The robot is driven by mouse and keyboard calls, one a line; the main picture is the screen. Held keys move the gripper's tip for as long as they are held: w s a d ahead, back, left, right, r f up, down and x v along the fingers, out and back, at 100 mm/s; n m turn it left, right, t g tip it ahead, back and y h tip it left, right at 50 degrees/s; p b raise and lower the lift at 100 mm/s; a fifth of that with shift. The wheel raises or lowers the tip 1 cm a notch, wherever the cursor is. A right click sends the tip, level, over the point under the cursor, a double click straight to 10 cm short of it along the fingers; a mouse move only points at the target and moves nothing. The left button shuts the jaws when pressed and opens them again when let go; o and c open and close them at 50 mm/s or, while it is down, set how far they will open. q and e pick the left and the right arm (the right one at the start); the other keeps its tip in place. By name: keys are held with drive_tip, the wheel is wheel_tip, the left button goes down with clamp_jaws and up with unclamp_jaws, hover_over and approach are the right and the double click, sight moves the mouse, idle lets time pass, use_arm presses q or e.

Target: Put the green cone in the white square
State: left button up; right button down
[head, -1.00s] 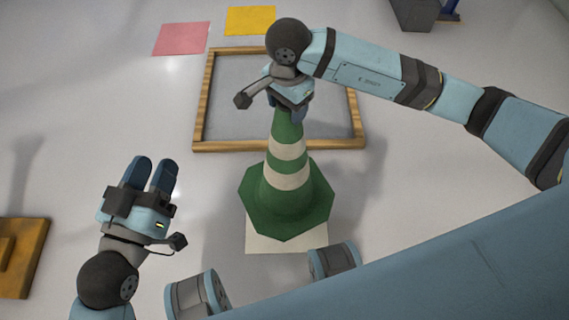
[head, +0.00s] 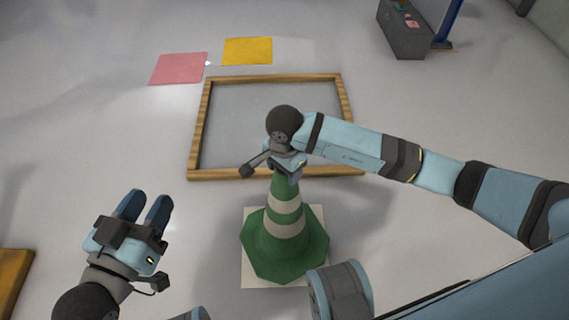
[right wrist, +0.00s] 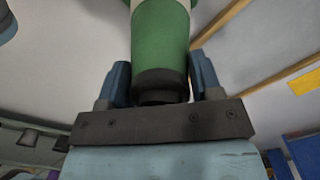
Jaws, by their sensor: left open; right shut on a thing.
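The green cone (head: 265,252) with pale bands stands upright over the white square (head: 314,218), its base covering most of the square. Edges and corners of the square show around the base; I cannot tell whether the base touches it. My right gripper (head: 287,170) is shut on the cone's tip from above. In the right wrist view, the cone's green body (right wrist: 160,40) is between the two blue fingers of the right gripper (right wrist: 160,82). My left gripper (head: 146,205) is open and empty, left of the cone.
A wood-framed grey panel (head: 197,130) lies behind the cone. Pink (head: 178,68) and yellow (head: 247,51) squares lie further back. A grey box (head: 405,35) stands at the back right. A wooden object (head: 14,280) is at the lower left. Floor between is clear.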

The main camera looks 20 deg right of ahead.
wheel_tip(320, 180, down, 4)
drive_tip(key=shift+r+b, duration=0.1)
drive_tip(key=shift+b, duration=0.75)
use_arm(q)
drive_tip(key=shift+w+a+r+m, duration=0.25)
drive_tip(key=shift+w+m, duration=0.25)
drive_tip(key=shift+m, duration=0.1)
use_arm(e)
drive_tip(key=shift+c, duration=1.3)
unclamp_jaws()
drive_tip(key=shift+f, duration=0.2)
use_arm(q)
drive_tip(key=shift+s, duration=0.1)
use_arm(e)
wheel_tip(320, 180, up, 11)
drive_tip(key=p, duration=0.5)
drive_tip(key=shift+r, duration=0.6)
use_arm(q)
drive_tip(key=s+r+n, duration=0.1)
drive_tip(key=d+n, duration=0.1)
drive_tip(key=shift+s+r+n, duration=0.35)
drive_tip(key=shift+s+n, duration=0.05)
drive_tip(key=shift+s, duration=0.1)
use_arm(e)
drive_tip(key=shift+s+f, duration=0.1)
drive_tip(key=shift+s, duration=0.05)
